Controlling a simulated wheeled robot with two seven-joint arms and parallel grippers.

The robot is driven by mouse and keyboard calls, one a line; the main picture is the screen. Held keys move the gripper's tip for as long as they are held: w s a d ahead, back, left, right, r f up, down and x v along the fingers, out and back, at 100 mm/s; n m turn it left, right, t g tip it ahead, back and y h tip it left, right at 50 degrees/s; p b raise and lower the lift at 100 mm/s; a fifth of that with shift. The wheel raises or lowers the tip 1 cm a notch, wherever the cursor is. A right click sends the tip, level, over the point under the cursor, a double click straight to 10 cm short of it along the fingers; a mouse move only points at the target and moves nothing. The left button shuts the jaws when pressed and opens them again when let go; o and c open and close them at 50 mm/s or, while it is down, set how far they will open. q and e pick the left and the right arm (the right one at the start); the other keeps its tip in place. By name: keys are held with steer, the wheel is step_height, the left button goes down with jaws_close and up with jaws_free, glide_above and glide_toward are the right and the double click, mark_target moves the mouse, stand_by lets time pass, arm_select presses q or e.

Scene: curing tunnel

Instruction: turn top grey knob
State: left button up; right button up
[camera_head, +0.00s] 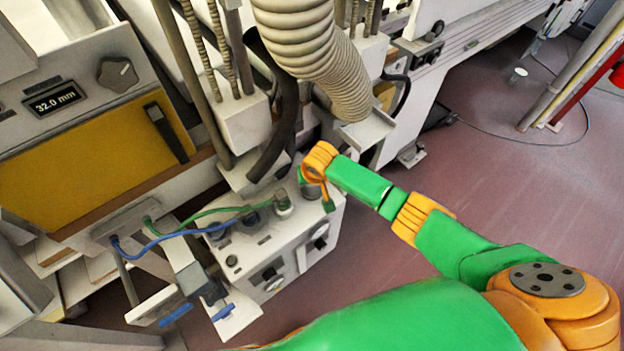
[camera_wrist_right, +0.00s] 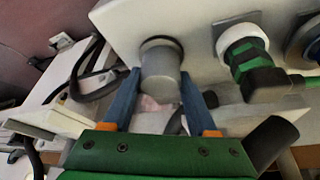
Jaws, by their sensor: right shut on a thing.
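The grey knob (camera_wrist_right: 161,66) is a short plain cylinder on the pale face of a control box, seen in the right wrist view. My right gripper (camera_wrist_right: 161,88) has its two blue fingers on either side of the knob, shut on it. In the head view the right arm reaches in from the lower right and its wrist (camera_head: 320,160) is at the upper right end of the box (camera_head: 255,262). The fingers and the held knob are not clear there. My left gripper is in neither view.
A green-bodied connector with a white ring (camera_wrist_right: 243,52) sits beside the knob. Green and blue cables run left from the box. A ribbed hose (camera_head: 312,50) hangs close above my right wrist. The display panel (camera_head: 85,130) is at the left. Open floor (camera_head: 480,190) lies to the right.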

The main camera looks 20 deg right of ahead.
steer(key=shift+w+r, duration=0.1)
steer(key=o, duration=1.4)
steer(key=shift+c, duration=0.2)
steer(key=p+v, duration=0.1)
steer(key=v, duration=0.6)
